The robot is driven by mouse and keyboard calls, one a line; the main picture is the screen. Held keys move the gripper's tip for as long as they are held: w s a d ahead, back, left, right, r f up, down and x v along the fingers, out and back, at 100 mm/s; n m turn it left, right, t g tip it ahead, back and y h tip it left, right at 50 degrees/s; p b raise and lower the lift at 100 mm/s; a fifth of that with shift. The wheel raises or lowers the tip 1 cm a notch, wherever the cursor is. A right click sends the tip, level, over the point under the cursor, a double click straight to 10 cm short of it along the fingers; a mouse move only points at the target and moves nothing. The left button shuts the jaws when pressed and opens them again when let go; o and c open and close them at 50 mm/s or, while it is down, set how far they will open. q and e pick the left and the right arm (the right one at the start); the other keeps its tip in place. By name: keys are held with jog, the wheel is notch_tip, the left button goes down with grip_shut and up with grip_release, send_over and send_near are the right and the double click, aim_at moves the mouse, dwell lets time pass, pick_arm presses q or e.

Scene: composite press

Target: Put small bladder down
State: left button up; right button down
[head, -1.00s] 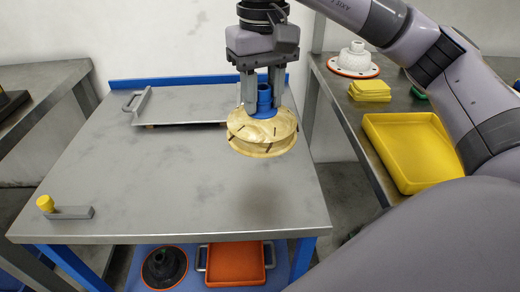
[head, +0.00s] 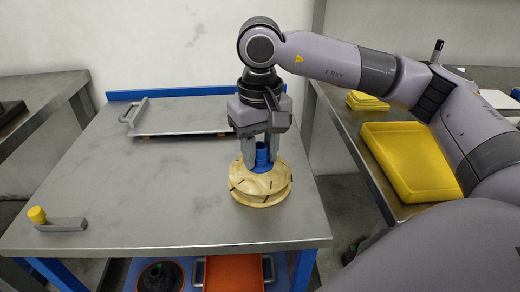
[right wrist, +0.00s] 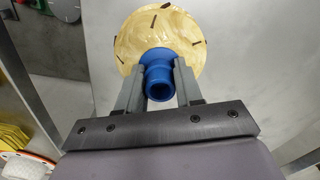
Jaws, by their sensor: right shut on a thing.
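The small bladder is a round, cream-yellow, ribbed piece (head: 260,187) with dark marks and a blue neck (head: 263,157) on top. In the head view it is upright at the right part of the grey metal table (head: 150,200), on or just above the top; I cannot tell for sure whether it touches. My right gripper (head: 262,163) comes from above and is shut on the blue neck. In the right wrist view, the two fingers (right wrist: 159,85) clasp the neck (right wrist: 158,75), with the cream body (right wrist: 165,30) beyond. My left gripper does not show.
A grey plate with a handle (head: 180,117) lies at the table's back. A yellow knob on a grey bar (head: 38,215) is at the front left. A yellow tray (head: 410,160) is on the right bench. An orange tray (head: 233,273) is below. The table's middle is clear.

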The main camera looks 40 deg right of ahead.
jog(key=shift+f, duration=0.2)
jog(key=c, duration=0.7)
grip_release()
jog(key=shift+r, duration=0.1)
jog(key=shift+c, duration=0.2)
jog(key=shift+r, duration=0.1)
jog(key=shift+r, duration=0.25)
notch_tip(320, 180, up, 12)
jog(key=p, duration=0.2)
jog(key=shift+f+p, duration=0.2)
jog(key=shift+p, duration=0.1)
jog(key=shift+s, duration=0.1)
